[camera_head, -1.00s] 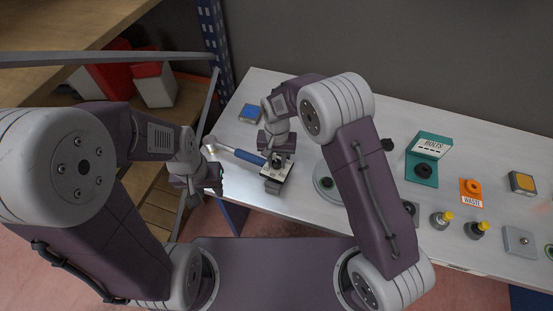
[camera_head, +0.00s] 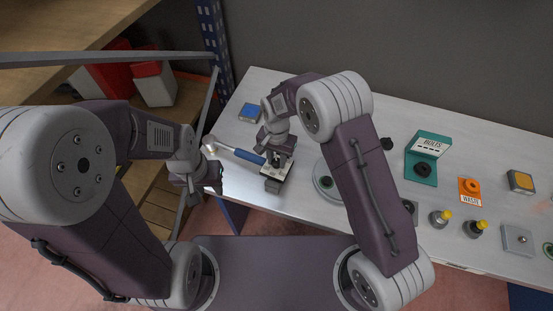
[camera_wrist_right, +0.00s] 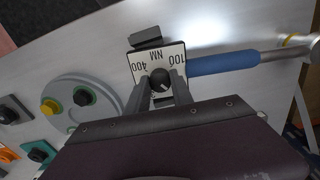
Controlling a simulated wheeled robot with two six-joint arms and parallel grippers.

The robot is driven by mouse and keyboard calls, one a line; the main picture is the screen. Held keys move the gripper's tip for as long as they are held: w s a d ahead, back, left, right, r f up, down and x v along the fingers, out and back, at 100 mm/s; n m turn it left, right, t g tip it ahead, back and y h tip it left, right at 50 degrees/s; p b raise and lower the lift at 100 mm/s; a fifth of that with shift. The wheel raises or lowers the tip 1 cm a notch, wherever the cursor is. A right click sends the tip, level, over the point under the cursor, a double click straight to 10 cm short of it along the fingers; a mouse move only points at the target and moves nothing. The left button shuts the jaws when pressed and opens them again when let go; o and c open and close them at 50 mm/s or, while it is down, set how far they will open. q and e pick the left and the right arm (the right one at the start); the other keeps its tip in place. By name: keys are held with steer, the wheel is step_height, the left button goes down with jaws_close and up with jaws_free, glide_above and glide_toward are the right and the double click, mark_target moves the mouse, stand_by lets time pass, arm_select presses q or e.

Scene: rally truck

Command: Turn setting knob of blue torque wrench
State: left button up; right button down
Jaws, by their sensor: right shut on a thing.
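The blue torque wrench (camera_head: 249,156) lies on the bench, its metal head to the left and its blue handle pointing right. The handle also shows in the right wrist view (camera_wrist_right: 222,64). At the handle's end is a white scale plate (camera_wrist_right: 145,58) marked 100, NM and 400, with a dark round setting knob (camera_wrist_right: 161,76) on it. My right gripper (camera_wrist_right: 162,84) is shut on the knob from above; its fingers partly hide the knob. My left gripper (camera_head: 207,188) hangs at the bench's left edge, apart from the wrench; its fingers are unclear.
A grey round base (camera_head: 325,183) with a knob stands right of the plate. Further right are a teal BOLTS holder (camera_head: 424,157), an orange WASTE holder (camera_head: 470,190) and yellow-topped pieces (camera_head: 440,218). A blue square box (camera_head: 250,113) lies behind the wrench. A wooden shelf is at left.

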mark_target(277, 161)
steer(key=c, duration=1.1)
jaws_free()
steer(key=shift+r, duration=0.1)
step_height(277, 161, up, 9)
steer(key=shift+w+f+b, duration=0.1)
steer(key=shift+b, duration=0.55)
